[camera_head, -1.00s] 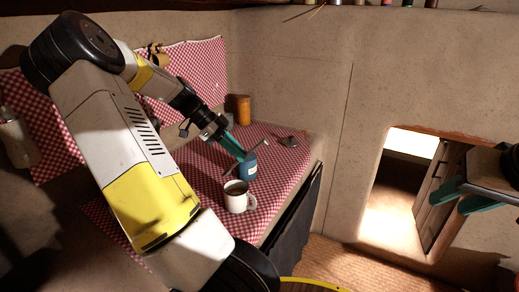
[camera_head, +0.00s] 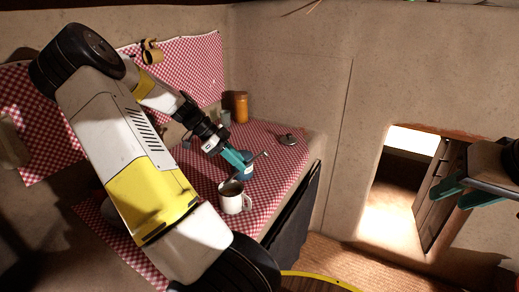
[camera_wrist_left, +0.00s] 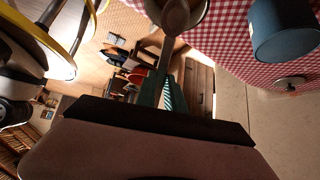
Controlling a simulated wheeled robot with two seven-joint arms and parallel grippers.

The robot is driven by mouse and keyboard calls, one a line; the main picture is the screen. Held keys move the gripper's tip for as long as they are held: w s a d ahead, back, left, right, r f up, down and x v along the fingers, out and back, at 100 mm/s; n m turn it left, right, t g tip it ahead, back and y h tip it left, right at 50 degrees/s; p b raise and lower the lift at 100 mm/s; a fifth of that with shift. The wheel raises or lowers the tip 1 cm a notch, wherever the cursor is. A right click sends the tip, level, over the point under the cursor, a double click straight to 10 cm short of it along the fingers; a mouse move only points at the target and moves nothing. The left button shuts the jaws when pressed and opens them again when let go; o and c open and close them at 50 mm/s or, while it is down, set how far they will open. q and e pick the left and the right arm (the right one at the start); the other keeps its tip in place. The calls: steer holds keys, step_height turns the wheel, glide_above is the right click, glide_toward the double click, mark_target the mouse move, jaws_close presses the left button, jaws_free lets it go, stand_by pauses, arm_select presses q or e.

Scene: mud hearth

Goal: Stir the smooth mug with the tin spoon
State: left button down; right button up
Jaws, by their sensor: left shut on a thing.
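My left gripper (camera_head: 247,163) is shut on the tin spoon, above the checked cloth and in front of the blue container. The spoon's thin handle (camera_head: 262,155) sticks out to the right of the fingers. In the left wrist view its bowl (camera_wrist_left: 176,16) overlaps a pale mug (camera_wrist_left: 201,12) at the top edge.
The blue container (camera_head: 246,174) stands behind the white mug, partly hidden by my gripper; it also shows in the wrist view (camera_wrist_left: 284,30). A small lid (camera_head: 287,140) lies near the cloth's right edge. An orange jar (camera_head: 240,107) stands at the back.

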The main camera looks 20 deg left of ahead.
mark_target(240, 183)
arm_select(q)
step_height(240, 183, down, 8)
steer(key=shift+f, duration=0.2)
stand_by(0.5)
steer(key=shift+s+f, duration=0.1)
stand_by(0.3)
